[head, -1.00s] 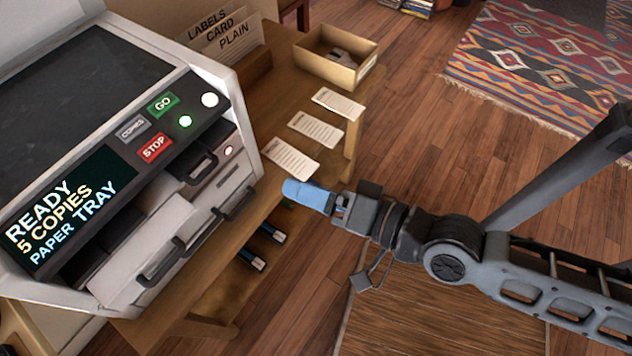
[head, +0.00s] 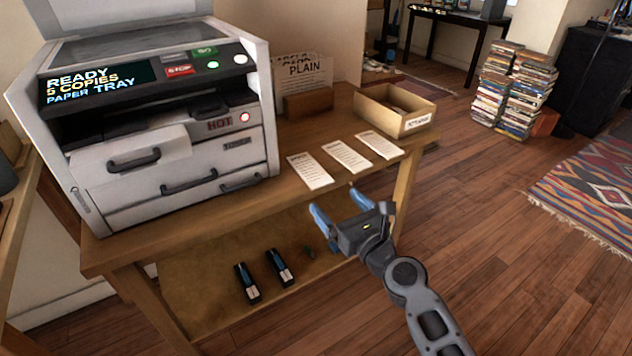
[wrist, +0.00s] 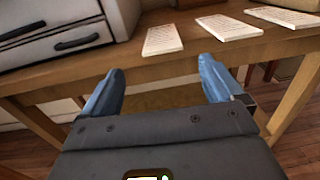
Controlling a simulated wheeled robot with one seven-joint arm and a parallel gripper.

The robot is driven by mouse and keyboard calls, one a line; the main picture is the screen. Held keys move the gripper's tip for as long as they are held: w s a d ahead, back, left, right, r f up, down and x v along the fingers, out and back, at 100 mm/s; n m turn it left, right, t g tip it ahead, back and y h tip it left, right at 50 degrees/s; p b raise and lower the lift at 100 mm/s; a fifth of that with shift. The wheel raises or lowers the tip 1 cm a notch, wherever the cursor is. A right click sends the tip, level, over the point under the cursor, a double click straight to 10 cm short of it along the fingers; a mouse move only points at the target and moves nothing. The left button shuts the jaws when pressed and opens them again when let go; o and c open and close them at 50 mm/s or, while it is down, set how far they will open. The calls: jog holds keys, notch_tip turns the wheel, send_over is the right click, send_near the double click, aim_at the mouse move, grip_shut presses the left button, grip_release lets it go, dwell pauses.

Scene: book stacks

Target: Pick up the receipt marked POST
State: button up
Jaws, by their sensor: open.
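Three pale receipts lie in a row along the table's right part: a left one (head: 309,171), a middle one (head: 346,156) and a right one (head: 380,144). Their print is too small to read, so I cannot tell which is marked POST. In the wrist view the left receipt (wrist: 163,39), middle receipt (wrist: 228,27) and right receipt (wrist: 284,17) lie beyond my fingers. My gripper (head: 338,205) is open and empty, with blue fingers, in front of the table's front edge near the left receipt. It also shows in the wrist view (wrist: 160,88).
A copier (head: 180,110) fills the table's left side. A card holder (head: 308,103) and an open box (head: 427,114) stand behind the receipts. Two dark cartridges (head: 279,267) lie on the lower shelf.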

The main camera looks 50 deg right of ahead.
send_near(309, 169)
jog(key=shift+f+x, duration=0.15)
jog(key=shift+x, duration=0.55)
jog(key=shift+f+x, duration=0.1)
jog(key=shift+x, duration=0.65)
jog(key=shift+c, duration=0.4)
jog(key=c, duration=1)
jog(key=shift+c, duration=0.2)
